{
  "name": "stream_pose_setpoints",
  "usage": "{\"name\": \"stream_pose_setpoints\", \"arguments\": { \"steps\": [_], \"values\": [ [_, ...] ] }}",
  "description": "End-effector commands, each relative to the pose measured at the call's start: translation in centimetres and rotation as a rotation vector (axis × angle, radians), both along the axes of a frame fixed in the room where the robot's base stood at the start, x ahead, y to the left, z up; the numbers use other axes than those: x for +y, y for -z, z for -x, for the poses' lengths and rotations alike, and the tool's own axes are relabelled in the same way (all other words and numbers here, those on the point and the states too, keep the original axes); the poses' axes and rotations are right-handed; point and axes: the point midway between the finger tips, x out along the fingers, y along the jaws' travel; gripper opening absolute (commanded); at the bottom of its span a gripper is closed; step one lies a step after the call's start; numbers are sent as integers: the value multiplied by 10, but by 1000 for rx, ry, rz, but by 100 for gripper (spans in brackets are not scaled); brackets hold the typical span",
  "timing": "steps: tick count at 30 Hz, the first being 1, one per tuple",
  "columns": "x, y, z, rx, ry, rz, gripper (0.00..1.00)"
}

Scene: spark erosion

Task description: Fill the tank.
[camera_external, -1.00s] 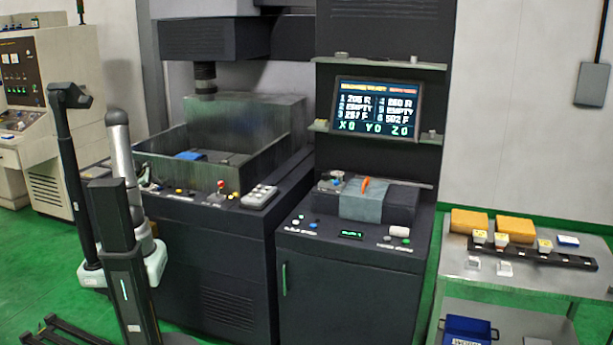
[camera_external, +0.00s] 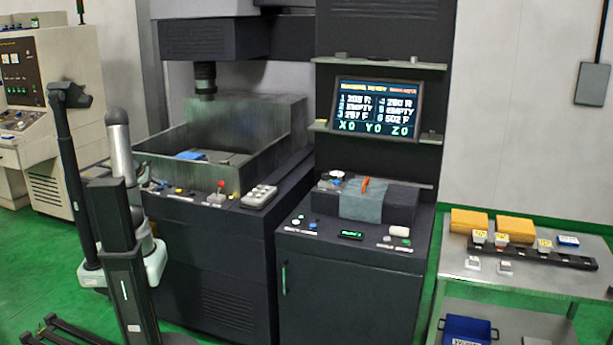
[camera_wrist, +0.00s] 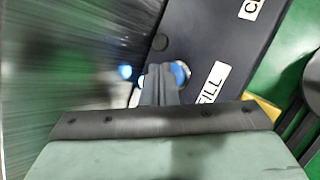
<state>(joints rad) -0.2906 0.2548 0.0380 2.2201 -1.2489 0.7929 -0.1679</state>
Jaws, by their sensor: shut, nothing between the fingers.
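The open grey tank (camera_external: 196,174) sits on the left machine, with a blue block (camera_external: 190,155) inside. I cannot tell whether there is liquid in it. In the wrist view, the blue fill button (camera_wrist: 181,73) in a metal ring sits on the dark panel beside the FILL label (camera_wrist: 211,84). My gripper (camera_wrist: 161,72) is shut and empty, its fingertips over or right beside the button and partly hiding it. I cannot tell whether they touch it. A blue glow (camera_wrist: 125,72) shows just left of the fingers. In the external view my gripper is hard to make out near the panel's left end.
A red-topped lever (camera_external: 220,187) and a keypad (camera_external: 260,196) stand along the tank's front panel. A second label (camera_wrist: 250,8) is partly cut off in the wrist view. The tool head (camera_external: 205,80) hangs above the tank. A side table (camera_external: 500,280) stands at right.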

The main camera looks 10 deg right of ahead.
Motion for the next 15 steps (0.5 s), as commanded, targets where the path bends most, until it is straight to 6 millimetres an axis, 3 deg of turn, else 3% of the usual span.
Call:
{"name": "stream_pose_setpoints", "arguments": {
  "steps": [15],
  "values": [
    [0, -10, 0, -2, 1, -1, 0]
  ]
}}
